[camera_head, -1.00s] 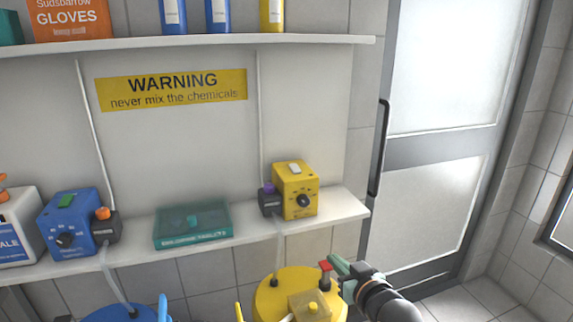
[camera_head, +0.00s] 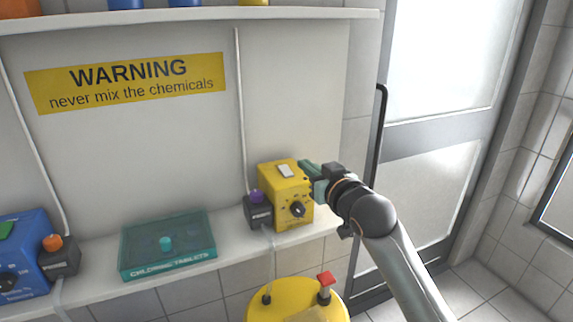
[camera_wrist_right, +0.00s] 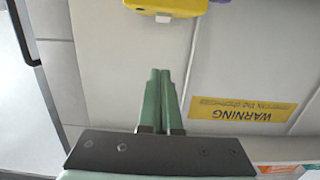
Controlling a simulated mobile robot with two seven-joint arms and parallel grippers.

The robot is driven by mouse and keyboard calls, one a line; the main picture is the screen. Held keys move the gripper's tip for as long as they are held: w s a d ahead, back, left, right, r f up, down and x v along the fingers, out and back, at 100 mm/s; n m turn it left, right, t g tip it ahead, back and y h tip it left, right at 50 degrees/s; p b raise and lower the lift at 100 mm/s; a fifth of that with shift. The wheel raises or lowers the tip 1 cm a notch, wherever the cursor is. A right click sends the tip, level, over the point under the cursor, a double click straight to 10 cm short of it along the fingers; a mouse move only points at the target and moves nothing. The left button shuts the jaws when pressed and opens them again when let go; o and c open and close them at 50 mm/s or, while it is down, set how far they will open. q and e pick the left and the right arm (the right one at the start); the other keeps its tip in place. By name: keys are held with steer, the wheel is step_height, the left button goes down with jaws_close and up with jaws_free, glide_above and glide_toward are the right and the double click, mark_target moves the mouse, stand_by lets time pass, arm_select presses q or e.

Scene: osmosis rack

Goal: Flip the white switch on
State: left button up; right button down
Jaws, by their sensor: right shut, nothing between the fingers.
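The white switch (camera_head: 285,171) sits on top of the yellow pump box (camera_head: 272,192), which stands on the shelf near its right end. A black dial is on the box's front. In the right wrist view the white switch (camera_wrist_right: 163,18) shows at the edge of the yellow box (camera_wrist_right: 180,5), beyond the fingertips. My right gripper (camera_head: 303,165) is shut and empty, close to the right of the box's top in the head view. In the wrist view its green fingers (camera_wrist_right: 160,72) are together, with a gap to the switch. My left gripper is out of view.
A teal chlorine tablets box (camera_head: 168,246) and a blue pump box (camera_head: 22,250) stand on the shelf to the left. A yellow container (camera_head: 290,302) with a red-topped fitting is below. An upper shelf (camera_head: 190,16) runs above. A door (camera_head: 430,150) is at right.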

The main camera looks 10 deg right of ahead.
steer(key=p, duration=0.1)
glide_above(288, 173)
steer(key=shift+s+f, duration=0.3)
steer(key=shift+f, duration=0.2)
steer(key=f, duration=0.2)
steer(key=shift+w+f+p, duration=0.2)
steer(key=shift+f+p, duration=0.1)
steer(key=shift+w+f, duration=0.1)
steer(key=shift+f, duration=0.65)
